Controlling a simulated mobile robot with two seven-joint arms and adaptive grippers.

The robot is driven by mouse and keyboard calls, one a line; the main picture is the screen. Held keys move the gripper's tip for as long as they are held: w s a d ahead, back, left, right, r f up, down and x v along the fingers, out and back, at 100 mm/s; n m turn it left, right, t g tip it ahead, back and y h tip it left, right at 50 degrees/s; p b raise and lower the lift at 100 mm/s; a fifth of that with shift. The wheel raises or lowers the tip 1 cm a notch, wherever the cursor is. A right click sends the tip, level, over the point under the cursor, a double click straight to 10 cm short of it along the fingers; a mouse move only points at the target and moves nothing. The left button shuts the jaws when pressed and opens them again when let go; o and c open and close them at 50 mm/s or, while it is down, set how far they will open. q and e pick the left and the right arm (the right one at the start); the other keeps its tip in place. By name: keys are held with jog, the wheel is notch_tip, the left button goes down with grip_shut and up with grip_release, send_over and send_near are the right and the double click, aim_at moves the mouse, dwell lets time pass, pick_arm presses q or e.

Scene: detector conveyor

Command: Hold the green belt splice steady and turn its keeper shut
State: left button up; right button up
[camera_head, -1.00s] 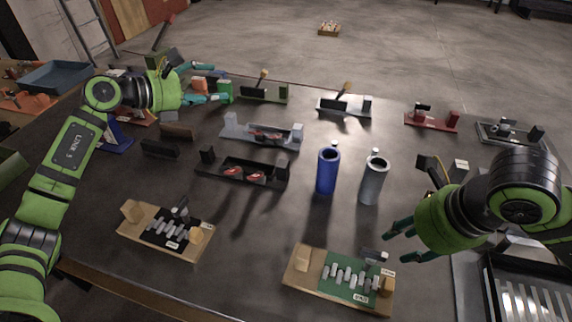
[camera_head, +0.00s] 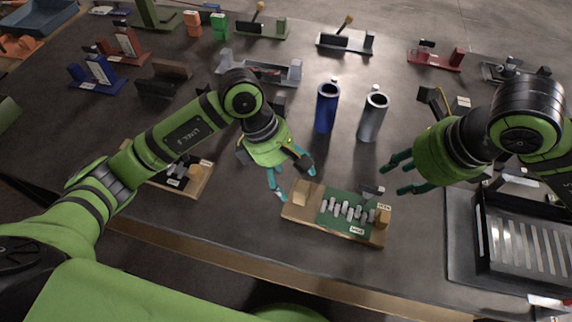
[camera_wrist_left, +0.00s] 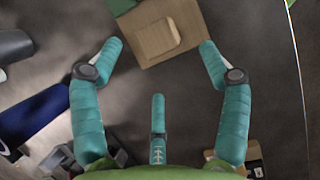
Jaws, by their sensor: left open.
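The green belt splice (camera_head: 350,228) lies on a wooden board (camera_head: 308,218) near the table's front edge, with a row of grey clips across it. A dark piece, which looks like its keeper (camera_head: 372,190), stands at its back right. A wooden block (camera_head: 301,192) is at each end. My left gripper (camera_head: 296,183) is open and empty by the left block. In the left wrist view, the block (camera_wrist_left: 152,36) shows just beyond the spread fingertips (camera_wrist_left: 158,48). My right gripper (camera_head: 394,178) is open to the right of the splice, near the keeper and apart from it.
A black splice board (camera_head: 205,178) lies left, partly behind my left arm. A blue cylinder (camera_head: 326,112) and a grey cylinder (camera_head: 372,120) stand behind the splice. A slotted metal tray (camera_head: 520,240) is at the right. Several fixtures line the back.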

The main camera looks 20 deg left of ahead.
aim_at(297, 189)
pick_arm(q)
jog(key=shift+x, duration=2.6)
grip_shut()
pick_arm(e)
jog(key=shift+o, duration=0.3)
